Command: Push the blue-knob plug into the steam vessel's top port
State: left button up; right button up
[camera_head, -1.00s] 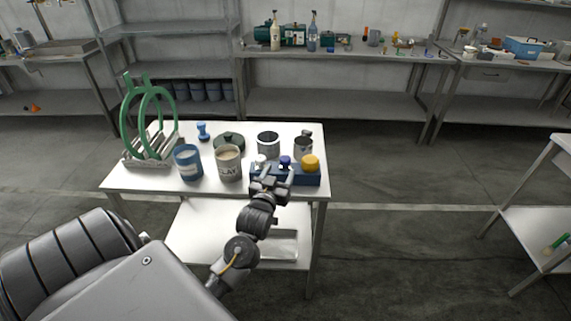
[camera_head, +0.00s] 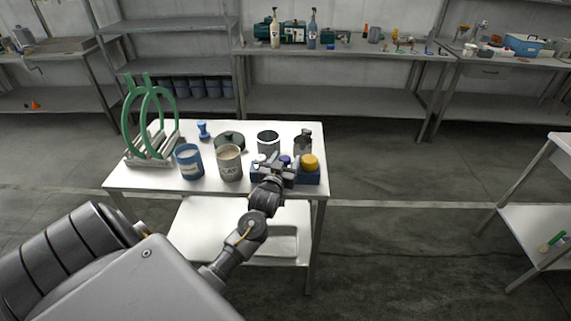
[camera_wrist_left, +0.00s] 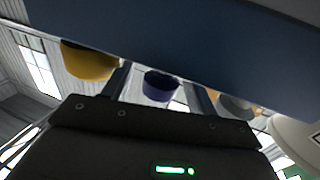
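The blue-knob plug (camera_head: 285,159) stands in a blue rack (camera_head: 308,179) at the front right of the white table. In the left wrist view its dark blue-violet knob (camera_wrist_left: 160,86) lies between the two fingers, with small gaps visible on both sides. My left gripper (camera_head: 281,164) is open at the rack, around or just beside this knob. A yellow knob (camera_head: 310,161) stands to its right in the rack and also shows in the wrist view (camera_wrist_left: 88,60). I cannot tell which vessel is the steam vessel. My right gripper is not in view.
A blue can (camera_head: 188,163), a clay can (camera_head: 229,164), a grey can (camera_head: 268,143), a smaller can (camera_head: 303,147) and a dark green lidded pot (camera_head: 229,139) crowd the table. A green-ringed stand (camera_head: 147,161) is at the left. Floor right of the table is clear.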

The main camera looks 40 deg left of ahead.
pick_arm(q)
jog(key=c, duration=0.9)
jog(key=shift+c, duration=0.5)
jog(key=shift+r, duration=0.35)
notch_tip(320, 180, up, 2)
jog(key=shift+r+b, duration=0.1)
jog(key=shift+b, duration=0.45)
jog(key=s+r+b, duration=0.1)
jog(key=s+r, duration=0.9)
jog(key=s, duration=0.4)
